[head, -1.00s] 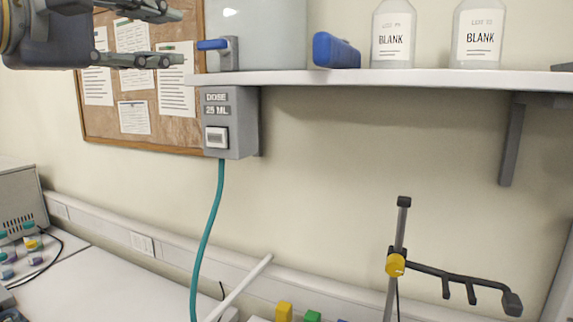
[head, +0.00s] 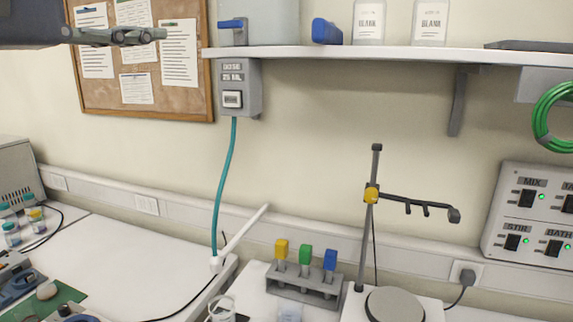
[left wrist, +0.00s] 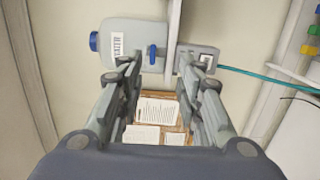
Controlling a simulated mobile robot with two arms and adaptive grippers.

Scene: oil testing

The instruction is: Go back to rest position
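My left gripper (left wrist: 158,65) is open, with its two fingers well apart and nothing between them in the left wrist view. In the head view, part of the left gripper (head: 115,36) reaches in from the top left, in front of the cork board (head: 190,95). Only one line of finger links shows there; the top edge cuts off the rest. My right gripper is in neither view.
A wall shelf (head: 400,56) holds a container with a blue tap (head: 232,24) and two BLANK bottles. A DOSE box (head: 240,88) with a teal hose hangs below. A clamp stand (head: 376,160), a colored-handle tool rack (head: 300,290) and a switch panel (head: 540,215) are lower.

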